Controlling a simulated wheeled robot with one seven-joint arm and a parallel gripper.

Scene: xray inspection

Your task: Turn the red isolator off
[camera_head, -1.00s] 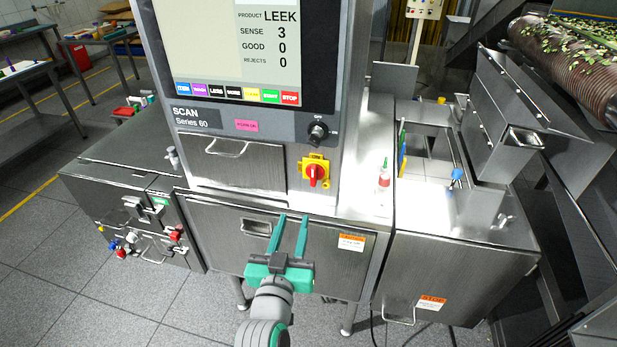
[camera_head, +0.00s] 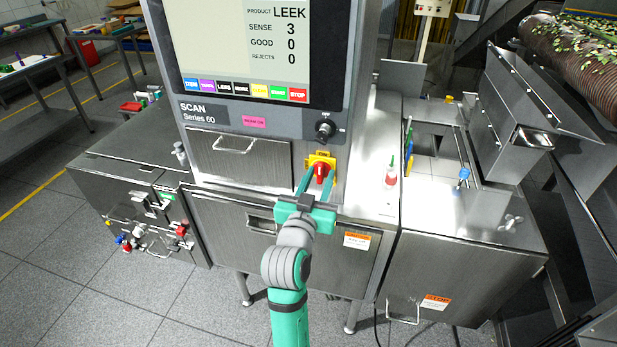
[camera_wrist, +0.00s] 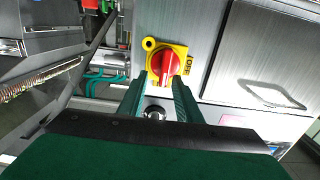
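The red isolator (camera_head: 321,171) is a red rotary knob on a yellow plate, set on the front of the grey machine below its screen. In the head view the knob's handle stands about upright. In the wrist view the red knob (camera_wrist: 166,66) sits just beyond the fingertips, and "OFF" is printed on the yellow plate (camera_wrist: 184,54). My gripper (camera_head: 317,181) is in front of the isolator, its green fingers apart. In the wrist view the fingers (camera_wrist: 158,84) lie on both sides of the knob's lower part. Whether they touch it is unclear.
A black rotary switch (camera_head: 325,130) is above the isolator. A drawer front with a handle (camera_head: 236,158) is to its left. A small red-and-white bottle (camera_head: 391,174) stands on the steel top to its right.

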